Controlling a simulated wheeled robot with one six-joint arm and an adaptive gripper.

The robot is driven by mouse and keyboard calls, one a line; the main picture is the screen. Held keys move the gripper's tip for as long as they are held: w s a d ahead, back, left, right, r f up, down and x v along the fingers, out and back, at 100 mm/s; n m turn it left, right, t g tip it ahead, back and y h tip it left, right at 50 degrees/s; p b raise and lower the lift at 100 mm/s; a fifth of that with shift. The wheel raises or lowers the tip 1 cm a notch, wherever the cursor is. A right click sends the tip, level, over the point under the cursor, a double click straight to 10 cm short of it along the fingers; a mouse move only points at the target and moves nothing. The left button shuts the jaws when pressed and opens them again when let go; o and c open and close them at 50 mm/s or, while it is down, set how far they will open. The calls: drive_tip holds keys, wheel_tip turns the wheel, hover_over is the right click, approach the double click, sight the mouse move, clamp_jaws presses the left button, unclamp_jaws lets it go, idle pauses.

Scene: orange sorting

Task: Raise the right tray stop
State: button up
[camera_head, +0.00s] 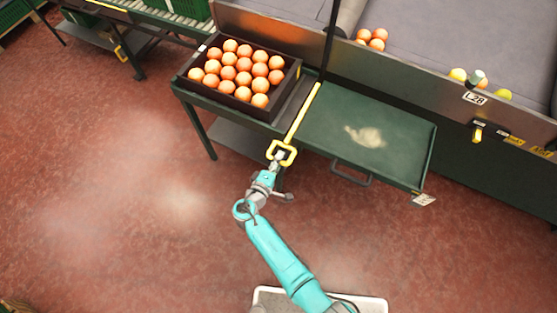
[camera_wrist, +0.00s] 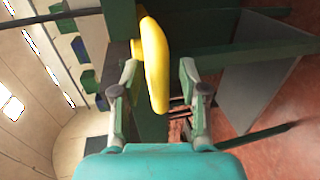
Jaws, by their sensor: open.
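A yellow bar (camera_head: 303,112) lies along the table between the crate side and the green tray surface. It ends at the table's front edge in a yellow loop handle (camera_head: 282,153). I take this as the tray stop. My gripper (camera_head: 279,157) is at this handle. In the wrist view the yellow handle (camera_wrist: 155,65) stands between the two spread fingers of my gripper (camera_wrist: 160,92), nearer the left finger. The fingers are open; contact with the handle cannot be told.
A dark crate (camera_head: 285,91) full of oranges stands on the table left of the bar. The green tray surface (camera_head: 400,125) to the right holds only a pale patch. Oranges (camera_head: 372,39) lie on the grey belt behind. The red floor (camera_head: 90,180) at left is clear.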

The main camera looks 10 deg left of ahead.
drive_tip(key=shift+w, duration=0.1)
clamp_jaws()
drive_tip(key=shift+r, duration=0.1)
drive_tip(key=shift+r, duration=2.4)
drive_tip(key=shift+w, duration=0.1)
unclamp_jaws()
drive_tip(key=shift+r, duration=0.1)
drive_tip(key=shift+s, duration=0.2)
